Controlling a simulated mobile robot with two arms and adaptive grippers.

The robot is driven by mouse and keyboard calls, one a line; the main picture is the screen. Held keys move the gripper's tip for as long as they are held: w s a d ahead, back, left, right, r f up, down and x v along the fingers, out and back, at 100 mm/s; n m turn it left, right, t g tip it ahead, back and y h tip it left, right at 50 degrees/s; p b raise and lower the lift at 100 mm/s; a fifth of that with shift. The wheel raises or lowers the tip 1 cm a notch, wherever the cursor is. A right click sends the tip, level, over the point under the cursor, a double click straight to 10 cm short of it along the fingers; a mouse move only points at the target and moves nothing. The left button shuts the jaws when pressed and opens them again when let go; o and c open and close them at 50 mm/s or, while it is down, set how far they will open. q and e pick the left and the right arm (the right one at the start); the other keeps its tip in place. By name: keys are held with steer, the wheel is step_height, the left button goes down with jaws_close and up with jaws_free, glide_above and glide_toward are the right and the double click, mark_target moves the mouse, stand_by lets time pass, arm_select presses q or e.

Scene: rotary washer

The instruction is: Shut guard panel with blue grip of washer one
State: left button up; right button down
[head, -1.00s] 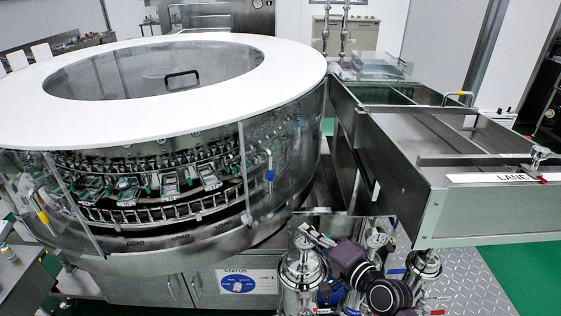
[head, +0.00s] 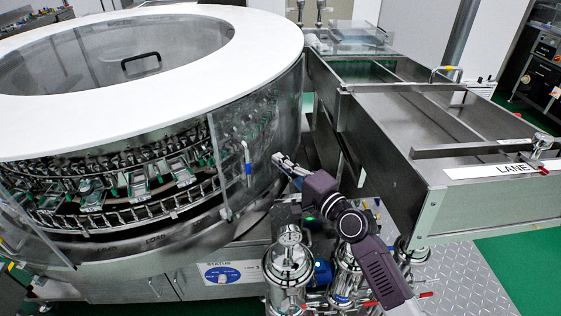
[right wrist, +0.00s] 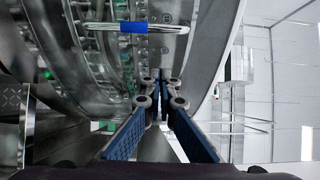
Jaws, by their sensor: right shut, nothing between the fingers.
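The guard panel (head: 228,135) is a curved clear sheet on the front right of the round washer (head: 222,110). Its upright blue grip (head: 247,165) is near its left edge. Left of that edge, the washer's front is uncovered and the racks show plainly. My right gripper (head: 277,159) is shut and empty, just right of the grip in the head view. In the right wrist view, the grip (right wrist: 133,27) lies across the top, beyond the closed fingertips (right wrist: 160,80), apparently apart from them. My left gripper is not in view.
Steel canisters (head: 288,262) stand below my right arm. The long steel trough marked LANE (head: 490,172) is close on the right. Another clear panel (head: 30,225) is at the washer's left. A status sign (head: 222,273) is on the base.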

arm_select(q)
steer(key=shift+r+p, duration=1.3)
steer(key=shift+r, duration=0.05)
arm_select(e)
steer(key=w+a, duration=0.3)
steer(key=a, duration=0.3)
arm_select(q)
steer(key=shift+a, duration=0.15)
arm_select(e)
steer(key=shift+s+a+f, duration=0.1)
steer(key=shift+a, duration=0.1)
